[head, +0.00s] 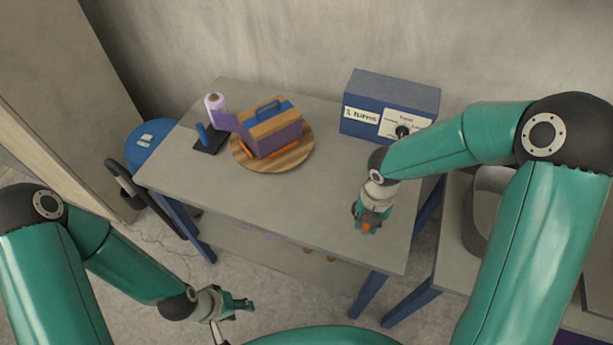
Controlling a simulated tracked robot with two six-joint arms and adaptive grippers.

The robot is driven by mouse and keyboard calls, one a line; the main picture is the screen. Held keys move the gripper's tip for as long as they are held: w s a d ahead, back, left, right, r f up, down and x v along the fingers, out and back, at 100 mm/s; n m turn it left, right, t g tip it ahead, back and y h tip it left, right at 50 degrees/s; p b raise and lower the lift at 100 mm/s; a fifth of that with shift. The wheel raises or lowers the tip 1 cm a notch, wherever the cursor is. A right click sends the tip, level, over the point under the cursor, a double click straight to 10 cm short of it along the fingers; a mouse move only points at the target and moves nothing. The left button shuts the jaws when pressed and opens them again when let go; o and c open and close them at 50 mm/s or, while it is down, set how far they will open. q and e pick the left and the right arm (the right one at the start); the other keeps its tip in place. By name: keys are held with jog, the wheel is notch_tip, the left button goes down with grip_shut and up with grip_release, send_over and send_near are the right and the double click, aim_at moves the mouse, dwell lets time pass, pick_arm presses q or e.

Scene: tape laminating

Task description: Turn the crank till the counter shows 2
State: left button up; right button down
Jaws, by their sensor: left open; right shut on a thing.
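A blue box (395,92) stands at the table's back right. A white label (360,117) on its front seems to read "1 turns", but the digit is too small to be sure. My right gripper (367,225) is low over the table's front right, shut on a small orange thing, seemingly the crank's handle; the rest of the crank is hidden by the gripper. A round wooden turntable (238,160) bears a wooden box (275,125) with a blue handle, its sides covered in purple film. My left gripper (240,306) is open and empty, in front of the table.
A roll of purple film (214,104) stands on a post left of the turntable, its film reaching the box. A second white card (404,123) is on the blue box. The grey table (215,195) is bare at the front left. A blue round stool (150,143) stands at left.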

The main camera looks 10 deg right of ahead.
dwell(0.3)
jog(key=shift+w+d+r+p, duration=0.1)
jog(key=shift+d+r+p, duration=0.05)
jog(key=shift+d+p, duration=0.55)
jog(key=shift+w+d, duration=0.2)
jog(key=shift+d, duration=0.65)
jog(key=shift+w+d+p, duration=0.15)
jog(key=shift+d+p, duration=0.05)
jog(key=shift+p, duration=0.3)
jog(key=shift+w+d+p, duration=0.45)
jog(key=shift+d+p, duration=0.05)
jog(key=shift+p, duration=0.05)
jog(key=shift+w+d+p, duration=0.3)
jog(key=shift+w+d, duration=0.15)
jog(key=shift+d, duration=0.05)
